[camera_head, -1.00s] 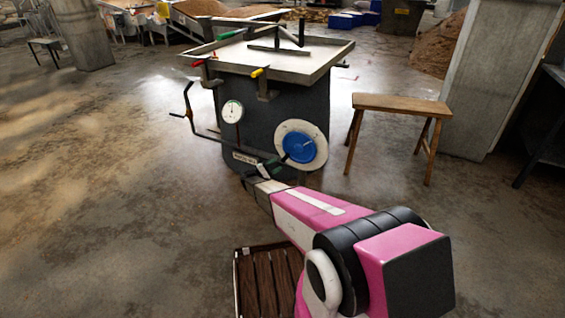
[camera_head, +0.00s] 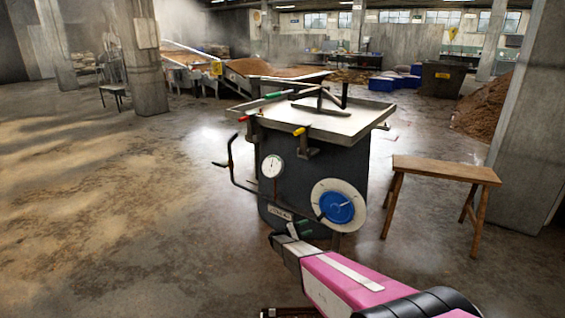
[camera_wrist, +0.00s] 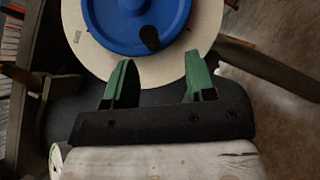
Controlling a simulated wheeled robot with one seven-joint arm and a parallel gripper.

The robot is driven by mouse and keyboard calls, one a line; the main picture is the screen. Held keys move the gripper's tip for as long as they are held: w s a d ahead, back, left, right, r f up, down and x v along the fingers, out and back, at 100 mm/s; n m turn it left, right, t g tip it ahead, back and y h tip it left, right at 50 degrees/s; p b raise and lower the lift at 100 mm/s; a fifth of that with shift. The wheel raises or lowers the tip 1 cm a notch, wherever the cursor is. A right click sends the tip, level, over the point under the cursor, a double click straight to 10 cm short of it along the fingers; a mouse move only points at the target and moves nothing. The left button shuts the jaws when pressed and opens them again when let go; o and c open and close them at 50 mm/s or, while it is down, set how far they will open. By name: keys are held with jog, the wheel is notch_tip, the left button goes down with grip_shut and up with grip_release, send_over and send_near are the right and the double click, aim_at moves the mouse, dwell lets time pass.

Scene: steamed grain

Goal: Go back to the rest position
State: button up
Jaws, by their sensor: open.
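My gripper (camera_wrist: 152,85) is open and empty in the wrist view, its two green fingers apart. It points toward a blue disc (camera_wrist: 135,20) set on a pale round plate (camera_wrist: 205,35) on the machine's front. I cannot tell the exact gap between fingers and plate. In the head view my pink arm reaches in from the bottom right, and the gripper (camera_head: 298,232) is small in front of the dark machine (camera_head: 310,180), below and left of the blue disc (camera_head: 338,207).
A wooden bench (camera_head: 445,172) stands right of the machine, near a concrete pillar (camera_head: 530,110). The machine has a flat tray top (camera_head: 330,122), a dial (camera_head: 272,166) and a side crank (camera_head: 230,160). The floor at left is open. Grain beds (camera_head: 250,68) lie behind.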

jog(key=s+d+r+m+g+y, duration=0.1)
jog(key=s+d+r+g+y, duration=0.15)
jog(key=s, duration=0.35)
jog(key=s+d+r+m+g+y, duration=0.1)
jog(key=s+d+r+y, duration=0.25)
jog(key=s, duration=0.35)
jog(key=s+d+r+m+g+y, duration=0.1)
jog(key=s+d+r+g+y, duration=0.1)
jog(key=s+d+r+y, duration=0.3)
jog(key=s+a+r+m+t+y, duration=0.1)
jog(key=s+a+r+y, duration=0.3)
jog(key=s, duration=0.5)
jog(key=s+a+r+m+t+y, duration=0.1)
jog(key=s+a+r+m+y, duration=0.1)
jog(key=s+a+r+y, duration=0.2)
jog(key=s+y, duration=0.2)
jog(key=s, duration=0.2)
jog(key=shift+s+a+m, duration=0.3)
jog(key=shift+s, duration=0.05)
